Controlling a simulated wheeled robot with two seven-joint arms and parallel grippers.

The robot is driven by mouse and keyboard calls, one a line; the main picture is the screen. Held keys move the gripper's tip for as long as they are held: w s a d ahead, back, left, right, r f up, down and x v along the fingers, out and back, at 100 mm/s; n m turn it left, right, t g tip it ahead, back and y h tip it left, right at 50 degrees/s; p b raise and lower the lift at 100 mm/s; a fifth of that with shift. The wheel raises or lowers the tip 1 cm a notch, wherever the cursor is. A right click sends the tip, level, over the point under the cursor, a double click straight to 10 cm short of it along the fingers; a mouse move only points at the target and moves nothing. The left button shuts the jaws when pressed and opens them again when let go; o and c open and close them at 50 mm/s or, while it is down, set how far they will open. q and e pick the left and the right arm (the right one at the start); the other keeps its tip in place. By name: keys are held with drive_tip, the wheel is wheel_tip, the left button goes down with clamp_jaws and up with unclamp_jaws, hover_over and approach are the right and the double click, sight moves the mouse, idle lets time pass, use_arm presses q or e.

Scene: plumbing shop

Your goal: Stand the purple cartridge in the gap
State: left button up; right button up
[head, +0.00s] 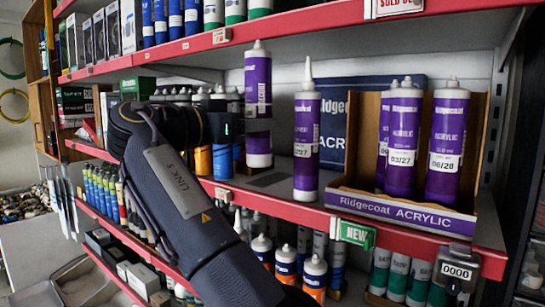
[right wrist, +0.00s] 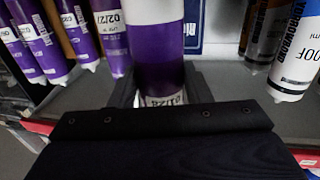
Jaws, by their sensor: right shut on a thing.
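My right gripper (head: 236,127) is shut on a purple cartridge (head: 258,75) with a white label band and a short pale tip. It is upright at the middle shelf; whether its base touches the shelf is unclear. In the right wrist view the cartridge (right wrist: 157,55) stands between the fingers (right wrist: 160,88). Another purple cartridge (head: 306,130), with a long nozzle, stands on the shelf to its right. The open Ridgecoat ACRYLIC box (head: 400,208) holds several purple cartridges (head: 447,130), with bare room at its left front. My left gripper is out of view.
A dark blue Ridgecoat panel (head: 333,140) stands behind. Grey-capped cartridges (head: 223,160) stand left of the held one. The upper shelf's red edge (head: 290,28) is above. A green NEW tag (head: 355,235) hangs on the front edge. Bare shelf (head: 268,185) shows below the held cartridge.

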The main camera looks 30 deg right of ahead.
drive_tip(key=w+d, duration=0.2)
drive_tip(key=d, duration=0.4)
wheel_tip(320, 180, down, 6)
drive_tip(key=shift+w+a+f+b, duration=0.1)
drive_tip(key=shift+f+b, duration=0.1)
drive_tip(key=shift+b, duration=0.8)
drive_tip(key=shift+f, duration=0.1)
drive_tip(key=shift+w+f, duration=0.1)
drive_tip(key=shift+f, duration=0.05)
